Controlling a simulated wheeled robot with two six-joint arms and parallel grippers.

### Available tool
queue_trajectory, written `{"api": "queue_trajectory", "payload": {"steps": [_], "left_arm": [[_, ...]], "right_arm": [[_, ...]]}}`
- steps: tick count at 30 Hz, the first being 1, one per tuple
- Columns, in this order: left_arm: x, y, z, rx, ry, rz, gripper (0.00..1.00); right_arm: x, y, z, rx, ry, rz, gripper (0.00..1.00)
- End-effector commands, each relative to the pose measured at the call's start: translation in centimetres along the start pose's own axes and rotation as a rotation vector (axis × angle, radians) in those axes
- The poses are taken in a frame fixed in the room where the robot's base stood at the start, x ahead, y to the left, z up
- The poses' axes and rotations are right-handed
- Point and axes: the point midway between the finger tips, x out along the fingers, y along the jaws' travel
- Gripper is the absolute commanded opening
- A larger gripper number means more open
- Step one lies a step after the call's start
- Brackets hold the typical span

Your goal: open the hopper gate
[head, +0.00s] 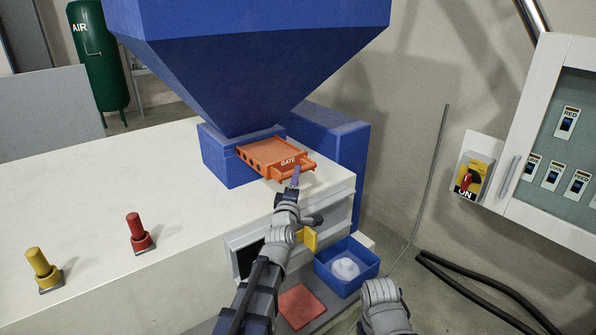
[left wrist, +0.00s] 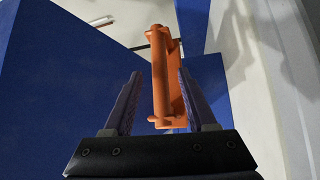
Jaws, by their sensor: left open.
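The orange gate (head: 272,157), marked GATE, sticks out from the blue throat under the blue hopper (head: 250,75). Its bar handle (head: 308,165) is at the front right end. My left gripper (head: 295,178) is at this handle, its fingers pointing up toward it. In the left wrist view, the orange handle (left wrist: 164,75) stands upright between the two open fingers of my left gripper (left wrist: 160,85), closer to the right finger. I cannot tell whether that finger touches it. My right arm shows at the bottom, but its fingers do not.
A yellow knob (head: 40,265) and a red knob (head: 138,230) stand on the pale machine top (head: 110,180). A blue bin (head: 345,268) with white material sits below the gate. A switch with a red handle (head: 466,180) and a switch cabinet (head: 560,130) are at right.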

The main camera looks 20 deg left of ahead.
Motion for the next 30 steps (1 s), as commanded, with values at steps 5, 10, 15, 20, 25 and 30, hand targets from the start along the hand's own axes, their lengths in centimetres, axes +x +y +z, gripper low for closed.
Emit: {"api": "queue_trajectory", "payload": {"steps": [5, 10, 15, 20, 25, 30], "left_arm": [[3.2, 0.1, 0.0, 0.001, 0.000, 0.000, 0.57], [4.2, 0.0, 0.0, 0.001, 0.000, 0.000, 0.57], [4.1, 0.0, 0.0, 0.001, 0.000, -0.001, 0.57], [4.1, 0.0, 0.0, 0.001, 0.000, -0.001, 0.43], [4.1, 0.0, 0.0, 0.001, 0.000, -0.001, 0.24], [4.1, 0.0, 0.0, 0.001, -0.001, -0.001, 0.05]], "right_arm": [[-0.5, 0.1, 0.0, 0.000, 0.000, 0.000, 0.50], [-0.6, 0.1, 0.0, 0.000, 0.000, 0.000, 0.50], [-0.6, 0.1, 0.0, 0.000, 0.000, 0.000, 0.50], [-0.6, 0.1, 0.0, 0.000, 0.000, 0.000, 0.50], [-0.6, 0.1, 0.0, 0.000, 0.000, 0.000, 0.50], [-0.6, 0.1, 0.0, 0.000, 0.000, 0.000, 0.50]]}}
